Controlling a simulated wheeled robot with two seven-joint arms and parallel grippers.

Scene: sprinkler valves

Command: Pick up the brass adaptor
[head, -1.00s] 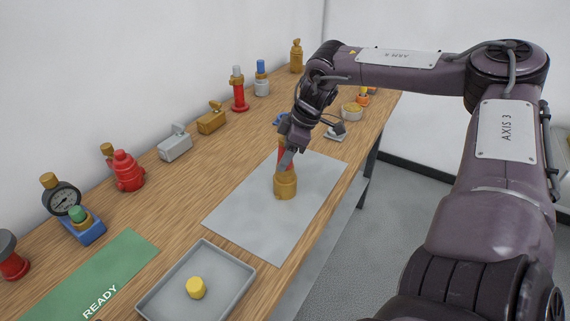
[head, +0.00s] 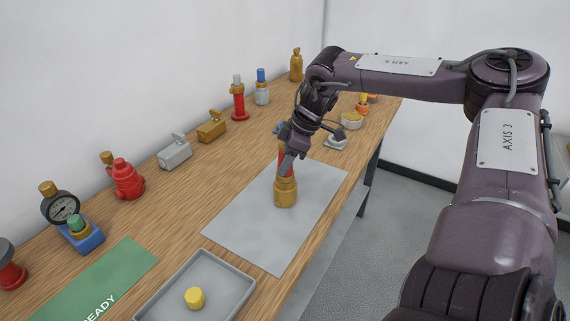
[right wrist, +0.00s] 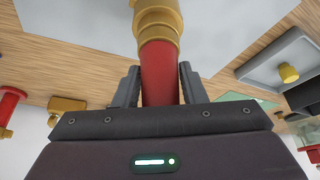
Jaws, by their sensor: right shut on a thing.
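My right gripper (head: 289,160) is shut on the red body of a red-and-brass fitting (head: 285,193). The fitting is upright, brass end down, over the grey mat (head: 240,230); I cannot tell whether it touches the mat. In the right wrist view the red tube (right wrist: 160,75) is between the two fingers, with its brass end (right wrist: 157,20) beyond them. A small loose brass-coloured piece (head: 195,298) is in the grey tray. Which of these is the brass adaptor is not plain. My left gripper is not in view.
The grey tray (head: 240,283) is at the front, beside a green mat (head: 115,275). A gauge (head: 62,208), a red valve (head: 124,179) and several other fittings line the wall side.

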